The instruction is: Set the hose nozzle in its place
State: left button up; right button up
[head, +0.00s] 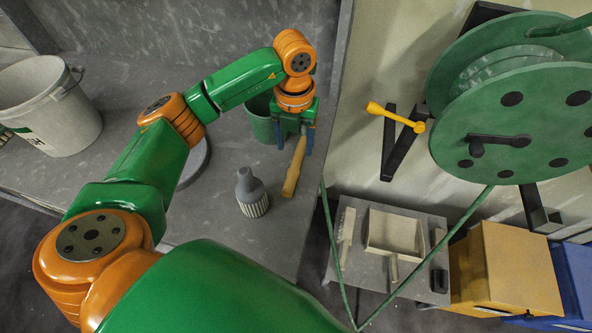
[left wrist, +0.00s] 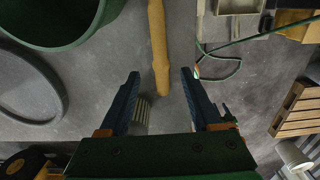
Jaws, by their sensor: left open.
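My left gripper (head: 293,143) is open and points down above a long tan, turned rod (head: 294,168) on the grey bench. In the left wrist view the rod (left wrist: 159,50) lies in line with the gap between the fingers, and nothing is gripped. A grey ribbed piece with a narrow neck (head: 251,193) stands upright left of the rod; the left finger partly hides it in the wrist view (left wrist: 141,112). A yellow piece with a round knob (head: 395,117) sits at a black bracket (head: 402,142). I cannot tell for sure which is the hose nozzle. My right gripper is not in view.
A green pail (head: 262,128) stands close behind the left gripper. A white bucket (head: 50,110) is at far left. A green hose reel (head: 510,125) is at right, its hose (head: 465,228) hanging loose. A low table (head: 355,285) holds a dustpan (head: 396,234).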

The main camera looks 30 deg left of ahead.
aim_at(296, 162)
pick_arm(q)
jog(key=shift+w+f, duration=0.1)
jog(key=shift+f, duration=0.5)
jog(key=f+p, duration=0.1)
jog(key=f, duration=0.1)
jog(key=f+p, duration=0.1)
jog(key=f, duration=0.3)
jog(key=shift+w+a+f+p, duration=0.1)
jog(key=shift+w+p, duration=0.15)
jog(key=shift+p, duration=0.15)
jog(key=shift+w+f, duration=0.1)
grip_shut()
